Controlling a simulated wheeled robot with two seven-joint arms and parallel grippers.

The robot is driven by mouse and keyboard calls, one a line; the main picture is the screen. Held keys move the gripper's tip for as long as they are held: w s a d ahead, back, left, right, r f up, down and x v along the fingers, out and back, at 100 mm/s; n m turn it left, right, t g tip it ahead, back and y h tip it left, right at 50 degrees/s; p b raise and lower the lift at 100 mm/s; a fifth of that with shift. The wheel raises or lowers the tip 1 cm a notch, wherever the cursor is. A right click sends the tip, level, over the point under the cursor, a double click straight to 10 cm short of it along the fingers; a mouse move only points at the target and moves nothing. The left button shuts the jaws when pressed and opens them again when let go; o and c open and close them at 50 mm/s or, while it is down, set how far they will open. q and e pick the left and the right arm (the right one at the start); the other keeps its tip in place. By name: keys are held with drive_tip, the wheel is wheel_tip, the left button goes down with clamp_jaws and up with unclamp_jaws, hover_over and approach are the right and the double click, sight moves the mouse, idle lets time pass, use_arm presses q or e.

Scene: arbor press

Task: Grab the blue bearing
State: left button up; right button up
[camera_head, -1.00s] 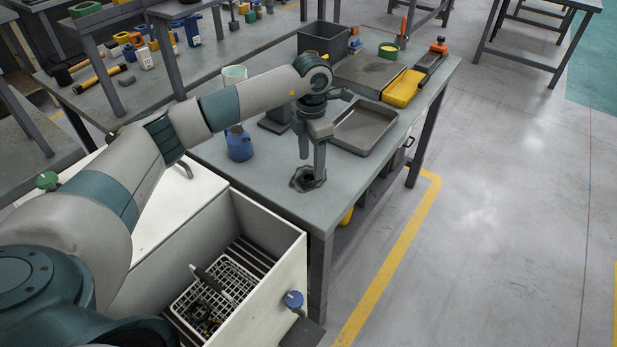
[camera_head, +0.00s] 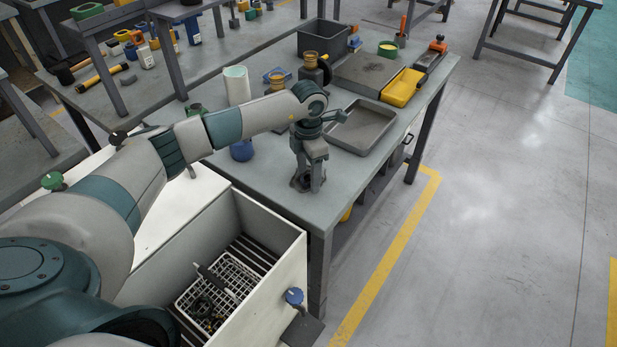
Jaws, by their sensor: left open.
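My left gripper (camera_head: 308,182) points straight down near the front corner of the grey workbench (camera_head: 265,190). Its jaws are open, with the fingertips low at a small dark ring-like part (camera_head: 297,182) on the bench top. The fingers partly cover this part, and I cannot tell its colour as blue or whether they touch it. No other clearly blue bearing shows. My right gripper is not in view.
A blue pot (camera_head: 241,151) is partly hidden behind my left arm. A grey tray (camera_head: 362,128), yellow bin (camera_head: 403,88), dark bin (camera_head: 323,40) and white cylinder (camera_head: 237,85) stand farther back. An open white drawer (camera_head: 270,270) lies in front.

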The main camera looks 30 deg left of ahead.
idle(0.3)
use_arm(q)
drive_tip(key=c, duration=1.2)
drive_tip(key=shift+r, duration=0.1)
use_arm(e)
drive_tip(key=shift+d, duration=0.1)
